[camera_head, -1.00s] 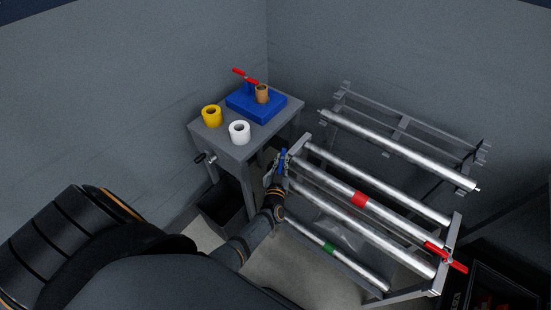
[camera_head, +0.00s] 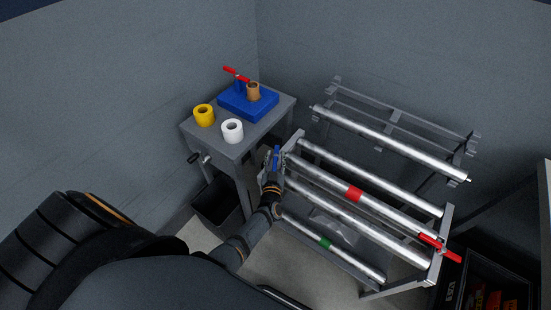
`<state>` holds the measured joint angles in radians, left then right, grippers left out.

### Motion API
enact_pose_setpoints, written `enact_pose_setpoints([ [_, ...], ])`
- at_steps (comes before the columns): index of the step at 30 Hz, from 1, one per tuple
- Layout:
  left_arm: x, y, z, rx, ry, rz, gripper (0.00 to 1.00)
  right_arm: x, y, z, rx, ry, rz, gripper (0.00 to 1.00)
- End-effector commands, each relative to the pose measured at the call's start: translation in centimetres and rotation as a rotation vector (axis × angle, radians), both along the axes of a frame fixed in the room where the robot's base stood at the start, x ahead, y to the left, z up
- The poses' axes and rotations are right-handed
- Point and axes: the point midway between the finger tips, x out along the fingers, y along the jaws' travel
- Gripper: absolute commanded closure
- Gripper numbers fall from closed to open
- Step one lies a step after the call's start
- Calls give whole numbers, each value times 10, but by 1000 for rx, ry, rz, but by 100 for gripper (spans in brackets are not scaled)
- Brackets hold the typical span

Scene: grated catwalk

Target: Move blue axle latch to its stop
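The blue axle latch (camera_head: 277,156) is a small blue lever at the left end of the roller rack, by its upright end plate. My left gripper (camera_head: 274,165) is right at the latch, its fingers close around or beside it. The fingers are too small and dark to tell whether they are apart or shut on it. The latch's stop cannot be made out. A red latch (camera_head: 440,248) sits at the right end of the rack. My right gripper is not in view.
The rack holds several silver rollers, one with a red band (camera_head: 354,193) and one with a green band (camera_head: 325,243). A grey table (camera_head: 234,150) stands left of the rack with a blue block (camera_head: 238,106), a yellow roll (camera_head: 203,115) and a white roll (camera_head: 232,131).

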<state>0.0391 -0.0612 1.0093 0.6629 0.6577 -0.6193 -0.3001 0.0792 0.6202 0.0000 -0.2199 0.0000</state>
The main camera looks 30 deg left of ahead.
Motion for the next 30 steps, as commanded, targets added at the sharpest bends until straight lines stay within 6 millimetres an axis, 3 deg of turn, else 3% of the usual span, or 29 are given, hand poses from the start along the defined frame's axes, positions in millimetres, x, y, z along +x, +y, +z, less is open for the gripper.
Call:
enact_pose_setpoints([
  [5,-12,-5,-1,-2,1,0,62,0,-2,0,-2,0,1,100],
  [12,-66,-26,-2,-2,3,1,62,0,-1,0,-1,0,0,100],
  [18,-100,-41,-1,-2,1,1,62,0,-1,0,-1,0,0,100],
  [23,-111,-45,0,0,1,0,62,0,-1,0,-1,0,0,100],
  [30,-111,-45,0,0,0,0,62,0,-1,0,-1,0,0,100],
])
